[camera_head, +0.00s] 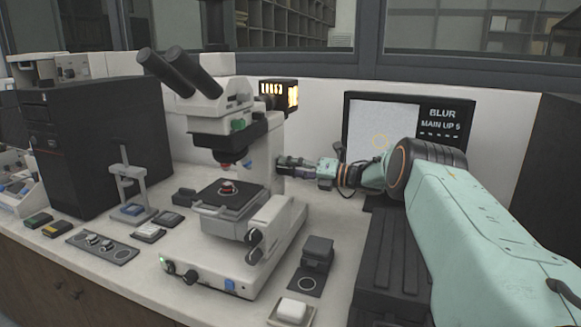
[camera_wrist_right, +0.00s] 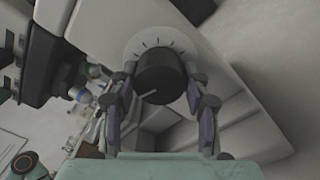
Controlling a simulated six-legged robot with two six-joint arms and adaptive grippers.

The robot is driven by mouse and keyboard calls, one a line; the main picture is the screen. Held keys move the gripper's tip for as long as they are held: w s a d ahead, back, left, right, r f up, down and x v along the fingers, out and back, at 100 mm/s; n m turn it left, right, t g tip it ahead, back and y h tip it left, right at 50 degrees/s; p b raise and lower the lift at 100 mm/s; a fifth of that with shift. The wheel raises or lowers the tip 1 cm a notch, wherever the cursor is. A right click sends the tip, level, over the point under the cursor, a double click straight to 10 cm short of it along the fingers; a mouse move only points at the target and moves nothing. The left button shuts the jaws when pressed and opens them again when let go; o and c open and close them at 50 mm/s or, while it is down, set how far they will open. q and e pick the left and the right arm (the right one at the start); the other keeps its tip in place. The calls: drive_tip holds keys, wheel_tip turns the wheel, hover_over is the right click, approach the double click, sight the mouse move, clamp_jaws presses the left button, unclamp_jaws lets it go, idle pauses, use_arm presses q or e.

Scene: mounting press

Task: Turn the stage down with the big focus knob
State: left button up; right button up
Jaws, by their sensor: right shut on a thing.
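The white microscope (camera_head: 262,160) stands on the bench, with its dark stage (camera_head: 232,193) below the objectives. My right gripper (camera_head: 284,163) reaches in from the right to the side of the microscope's upright. In the right wrist view the big focus knob (camera_wrist_right: 160,77), dark with a white pointer line, sits on a pale disc with tick marks. My right gripper's fingers (camera_wrist_right: 158,100) are on both sides of the knob, shut on it. The pointer line points to the lower left. My left gripper is not in view.
A monitor (camera_head: 394,124) behind my right arm reads "BLUR" and "MAIN UP 5". A black computer case (camera_head: 95,150) stands at the left. Smaller knobs (camera_head: 254,243) show on the microscope's near side.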

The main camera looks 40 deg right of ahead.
drive_tip(key=n, duration=0.6)
drive_tip(key=shift+p, duration=0.4)
drive_tip(key=shift+r+n, duration=0.1)
drive_tip(key=shift+n, duration=0.3)
drive_tip(key=o, duration=1.2)
drive_tip(key=shift+c, duration=0.2)
drive_tip(key=v, duration=1.2)
drive_tip(key=shift+r, duration=0.15)
